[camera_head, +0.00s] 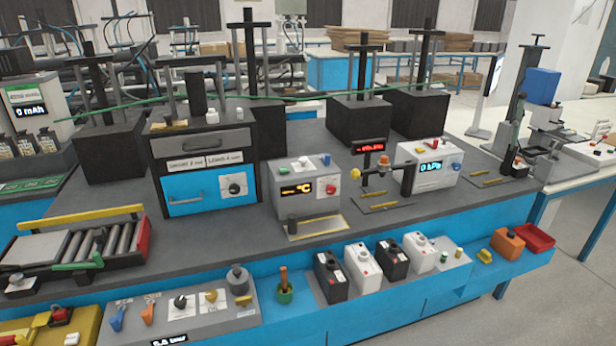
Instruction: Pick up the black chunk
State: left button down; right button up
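No single thing clearly stands out as the black chunk. Two small black box-shaped batteries with caps stand upright on the blue front ledge: one black battery (331,279) at the left of a row and another black battery (392,262) third along. A white battery (362,268) stands between them, and a second white battery (418,253) is at the right. Larger black blocks with upright posts stand at the back of the bench, such as one block (359,122) in the middle and another (418,112) to its right. Neither of my grippers shows.
A drawer cabinet (207,140) and a grey meter box (303,188) stand behind the ledge. A roller tray (75,245) is at the left. A grey control panel (178,312), an orange box (507,243) and a red tray (534,237) line the front. The grey benchtop (180,240) has some clear space.

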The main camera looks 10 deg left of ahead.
aim_at(99, 236)
jog(key=u, duration=1.5)
